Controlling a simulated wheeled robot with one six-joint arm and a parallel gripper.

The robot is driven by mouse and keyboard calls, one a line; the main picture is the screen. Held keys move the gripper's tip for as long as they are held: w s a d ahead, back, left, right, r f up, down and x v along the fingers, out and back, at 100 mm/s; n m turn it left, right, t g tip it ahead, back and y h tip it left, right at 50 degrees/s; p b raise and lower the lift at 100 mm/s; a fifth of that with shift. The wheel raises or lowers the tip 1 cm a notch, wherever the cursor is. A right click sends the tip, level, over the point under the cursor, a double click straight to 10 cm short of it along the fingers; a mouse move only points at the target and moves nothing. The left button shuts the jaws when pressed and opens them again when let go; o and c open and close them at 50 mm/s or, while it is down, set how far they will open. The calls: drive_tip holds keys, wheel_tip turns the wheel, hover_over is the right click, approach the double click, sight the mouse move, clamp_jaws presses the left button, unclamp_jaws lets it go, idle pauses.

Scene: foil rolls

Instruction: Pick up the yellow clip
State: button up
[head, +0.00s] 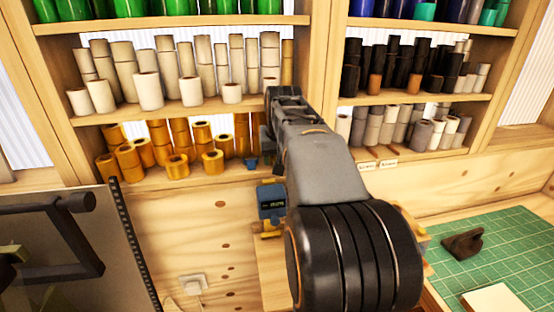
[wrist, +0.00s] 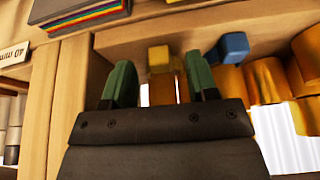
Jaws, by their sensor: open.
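The yellow clip (wrist: 158,57) shows in the wrist view as a small yellow block at the wooden shelf edge, with a gold-coloured part below it in the picture. My gripper (wrist: 157,68) is open, its two green fingers on either side of the clip with gaps visible. I cannot tell how far the fingertips reach along the clip in depth. In the head view my arm hides the gripper and the yellow clip. A blue clip (wrist: 233,48) sits to the right in the wrist view, outside the fingers; it also shows in the head view (head: 252,163).
Gold rolls (wrist: 266,82) stand close to the right finger. A wooden upright (wrist: 62,85) and a rainbow-striped dark object (wrist: 85,14) lie to the left. In the head view, a blue device (head: 272,201) hangs below the shelf and a green cutting mat (head: 490,255) lies at right.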

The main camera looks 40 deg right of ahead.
drive_tip(key=shift+w+f, duration=0.15)
drive_tip(key=shift+f, duration=0.25)
drive_tip(key=shift+c, duration=0.4)
clamp_jaws()
